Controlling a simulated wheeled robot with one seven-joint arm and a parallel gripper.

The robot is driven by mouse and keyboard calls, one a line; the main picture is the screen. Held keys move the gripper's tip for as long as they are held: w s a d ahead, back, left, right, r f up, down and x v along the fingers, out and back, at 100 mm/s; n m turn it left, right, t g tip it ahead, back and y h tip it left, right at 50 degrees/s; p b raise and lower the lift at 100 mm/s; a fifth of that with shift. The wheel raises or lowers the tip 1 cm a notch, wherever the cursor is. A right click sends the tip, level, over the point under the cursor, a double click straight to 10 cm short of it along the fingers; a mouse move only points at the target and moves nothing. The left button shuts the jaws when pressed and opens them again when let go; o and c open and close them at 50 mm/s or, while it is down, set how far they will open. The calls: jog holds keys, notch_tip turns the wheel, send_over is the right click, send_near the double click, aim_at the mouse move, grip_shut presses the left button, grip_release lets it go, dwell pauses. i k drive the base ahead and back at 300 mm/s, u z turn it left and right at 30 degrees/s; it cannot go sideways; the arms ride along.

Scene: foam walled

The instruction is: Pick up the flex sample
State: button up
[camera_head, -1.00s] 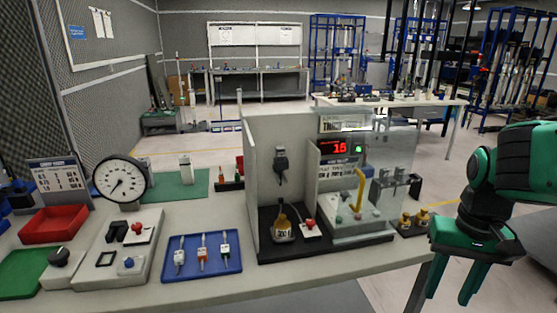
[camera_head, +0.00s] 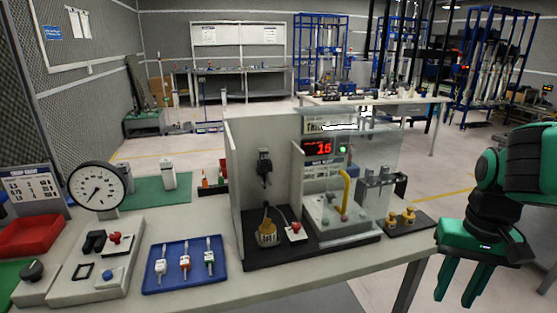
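No label marks the flex sample, so I cannot tell which object it is. A blue tray (camera_head: 222,270) on the bench holds three small samples: one white (camera_head: 161,265), one with an orange band (camera_head: 185,263) and one with a green band (camera_head: 209,261). In the test booth, a brown-yellow piece with a round base (camera_head: 267,234) stands below a dark clamp (camera_head: 264,167). My gripper (camera_head: 456,297) hangs at the right, off the bench's edge, fingers pointing down. It is open and empty, well apart from the samples.
The booth has a grey side wall (camera_head: 233,190), a clear panel (camera_head: 375,170) and a yellow handle (camera_head: 345,188). A dial gauge (camera_head: 96,186), red bin (camera_head: 32,236) and control box (camera_head: 85,265) stand at left. Bare bench (camera_head: 290,278) shows in front of the booth.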

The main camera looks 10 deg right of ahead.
aim_at(263, 153)
jog(key=z, duration=0.05)
jog(key=k, duration=0.75)
jog(key=u, duration=0.75)
jog(key=i, duration=0.5)
